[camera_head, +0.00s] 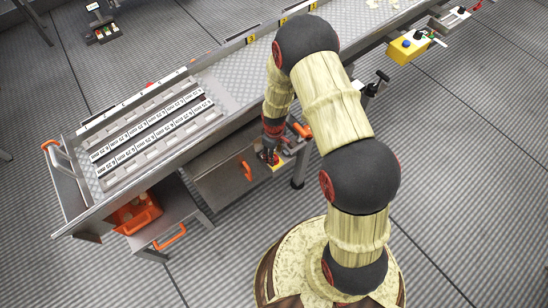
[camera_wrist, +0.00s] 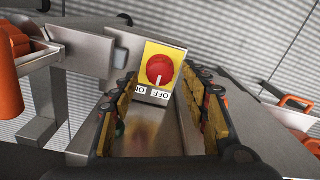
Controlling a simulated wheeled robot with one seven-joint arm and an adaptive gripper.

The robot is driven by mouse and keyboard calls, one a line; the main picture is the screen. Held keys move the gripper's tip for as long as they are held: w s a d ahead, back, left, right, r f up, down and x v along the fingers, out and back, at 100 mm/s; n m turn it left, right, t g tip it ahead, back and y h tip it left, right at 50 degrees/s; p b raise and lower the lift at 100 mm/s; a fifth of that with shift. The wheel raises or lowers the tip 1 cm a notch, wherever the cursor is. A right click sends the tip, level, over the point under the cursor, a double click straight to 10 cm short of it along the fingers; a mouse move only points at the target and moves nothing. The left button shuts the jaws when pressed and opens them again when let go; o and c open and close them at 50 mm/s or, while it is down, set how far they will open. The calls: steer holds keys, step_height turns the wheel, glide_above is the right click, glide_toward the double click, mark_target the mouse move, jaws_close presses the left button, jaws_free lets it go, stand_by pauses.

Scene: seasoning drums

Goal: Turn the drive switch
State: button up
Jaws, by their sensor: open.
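The drive switch is a round red knob (camera_wrist: 160,70) on a yellow plate (camera_wrist: 172,52). A white label with ON and OFF (camera_wrist: 152,94), upside down in the wrist view, sits below the knob. The white mark on the knob points down toward the OFF side. My gripper (camera_wrist: 160,100) is open, with one finger on each side of the picture and the knob framed between and beyond the tips. I see no contact with the knob. In the head view, my gripper (camera_head: 271,140) is just above the yellow switch box (camera_head: 276,167), which it partly hides.
A metal table (camera_head: 228,88) with rows of labelled strips (camera_head: 152,124) stands at the left. Another yellow control box (camera_head: 408,47) is at the upper right.

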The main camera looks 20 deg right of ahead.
steer(key=shift+f, duration=1)
steer(key=shift+c, duration=1.2)
steer(key=c, duration=0.9)
